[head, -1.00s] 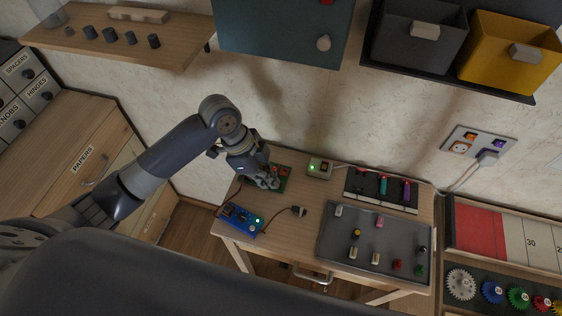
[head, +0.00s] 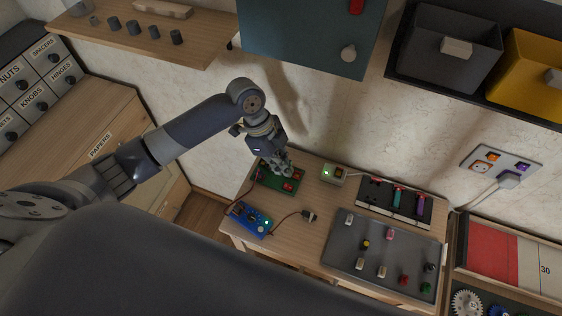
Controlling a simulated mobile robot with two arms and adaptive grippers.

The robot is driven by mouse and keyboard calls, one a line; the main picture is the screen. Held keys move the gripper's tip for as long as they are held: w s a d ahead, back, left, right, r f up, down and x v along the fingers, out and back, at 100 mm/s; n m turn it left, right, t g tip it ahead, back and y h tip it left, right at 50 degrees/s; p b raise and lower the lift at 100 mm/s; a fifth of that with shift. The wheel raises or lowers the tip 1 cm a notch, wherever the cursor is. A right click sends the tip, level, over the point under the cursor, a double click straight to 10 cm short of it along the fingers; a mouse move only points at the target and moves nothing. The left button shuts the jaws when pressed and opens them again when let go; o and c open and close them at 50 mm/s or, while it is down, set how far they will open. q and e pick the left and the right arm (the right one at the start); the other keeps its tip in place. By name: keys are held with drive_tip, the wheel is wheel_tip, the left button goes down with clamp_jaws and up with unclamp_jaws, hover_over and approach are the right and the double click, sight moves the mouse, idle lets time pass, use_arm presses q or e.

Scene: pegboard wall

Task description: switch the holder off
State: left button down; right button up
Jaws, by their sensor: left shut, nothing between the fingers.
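My left gripper (head: 285,170) is shut and empty. Its fingertips are over or at the back part of a green board (head: 269,181) with red parts, on the wooden table. I cannot tell whether they touch it. A blue board (head: 248,218) with a lit green light lies in front of it, and a dark wire runs between the two. A small pale box (head: 334,173) with a lit green light stands to the right. No part is plainly marked as the holder. The gripper hides part of the green board. My right gripper is not in view.
A black rack (head: 420,211) with coloured cylinders and a grey tray (head: 338,250) with several small parts fill the table's right side. A small plug (head: 308,216) lies on a lead near the middle. A shelf (head: 205,45) and a teal panel (head: 300,45) are above.

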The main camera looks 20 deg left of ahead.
sight(286, 187)
use_arm(q)
drive_tip(key=p+x, duration=0.1)
drive_tip(key=x, duration=0.5)
drive_tip(key=shift+d+f, duration=0.1)
drive_tip(key=shift+f, duration=0.15)
drive_tip(key=shift+a+f+h+b, duration=0.5)
drive_tip(key=shift+f+h+b, duration=0.2)
drive_tip(key=shift+b, duration=0.45)
drive_tip(key=shift+d+r+p, duration=0.1)
drive_tip(key=shift+r+p, duration=0.25)
drive_tip(key=shift+a, duration=0.85)
